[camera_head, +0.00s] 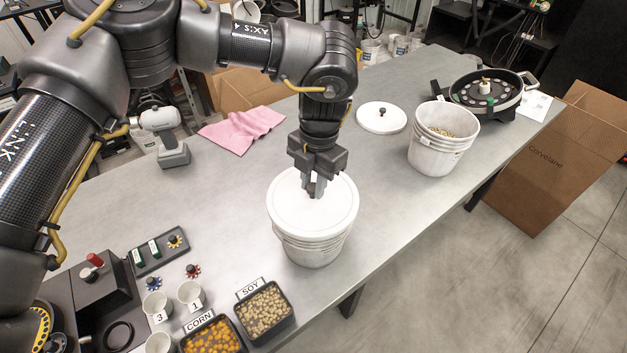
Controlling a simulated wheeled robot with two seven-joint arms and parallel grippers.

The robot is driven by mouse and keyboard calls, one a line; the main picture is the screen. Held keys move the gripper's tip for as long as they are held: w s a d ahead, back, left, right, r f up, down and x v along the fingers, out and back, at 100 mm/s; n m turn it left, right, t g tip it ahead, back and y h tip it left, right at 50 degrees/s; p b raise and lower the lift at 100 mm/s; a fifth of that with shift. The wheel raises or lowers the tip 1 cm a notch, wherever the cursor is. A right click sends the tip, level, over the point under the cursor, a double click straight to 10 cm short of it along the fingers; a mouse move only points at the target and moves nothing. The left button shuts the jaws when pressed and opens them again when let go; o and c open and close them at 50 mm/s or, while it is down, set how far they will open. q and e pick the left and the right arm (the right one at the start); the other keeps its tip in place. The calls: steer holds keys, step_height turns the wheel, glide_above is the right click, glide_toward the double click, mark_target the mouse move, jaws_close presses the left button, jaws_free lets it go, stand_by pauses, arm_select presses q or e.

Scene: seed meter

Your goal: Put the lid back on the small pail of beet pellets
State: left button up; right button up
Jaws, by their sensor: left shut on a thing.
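A white pail (316,250) stands near the middle of the table, with a round white lid (289,205) over its mouth. My left gripper (316,190) points down at the lid's centre and is shut on its knob, which the fingers hide. The lid looks level and covers the mouth; I cannot tell whether it is fully seated. A second white pail (437,158) stands open to the right, with tan pellets (440,131) inside. Another white lid (381,118) with a black knob lies flat on the table to its left. My right gripper is out of view.
Trays of corn (212,340) and soy (265,309), numbered cups (190,294) and a small panel (160,254) are at the front left. A pink cloth (241,129) and a grey-white tool (166,135) lie behind. A black seed-plate device (487,91) is far right.

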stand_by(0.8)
arm_select(q)
steer(key=o, duration=1.5)
steer(key=shift+o, duration=0.2)
steer(key=shift+r, duration=0.1)
steer(key=shift+r+p, duration=2.5)
steer(key=shift+r, duration=0.9)
jaws_close()
